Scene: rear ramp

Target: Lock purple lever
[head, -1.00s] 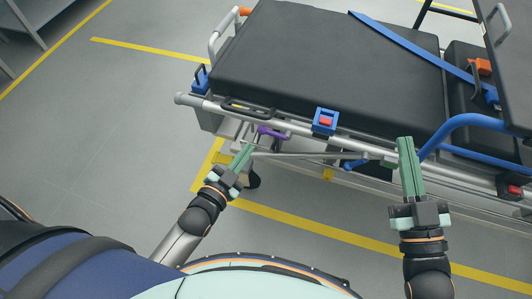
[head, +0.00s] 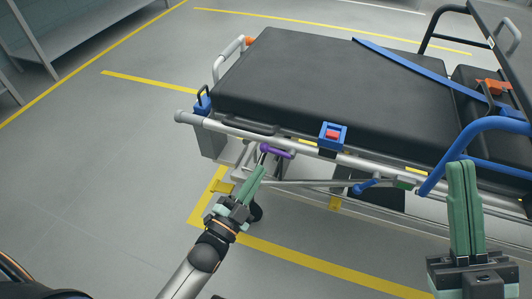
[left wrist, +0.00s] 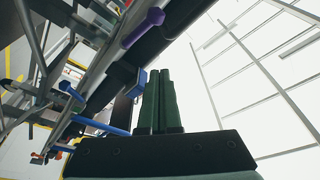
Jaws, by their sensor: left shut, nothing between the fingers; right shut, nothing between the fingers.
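The purple lever (head: 277,150) sticks out under the side rail of the stretcher (head: 320,90), near its left end. In the left wrist view the purple lever (left wrist: 143,27) shows above and a little left of the fingers, apart from them in the picture. My left gripper (head: 259,170) is shut and empty, its green fingertips just below the lever. In the head view I cannot tell whether they touch it. My right gripper (head: 461,165) is shut and empty in front of the rail at the right. Its fingers point up.
A red-and-blue buckle (head: 333,135) sits on the mattress edge. A blue lever (head: 366,186) is under the rail, right of the purple one. A blue tube (head: 455,150) curves near my right gripper. Open grey floor (head: 110,150) lies to the left.

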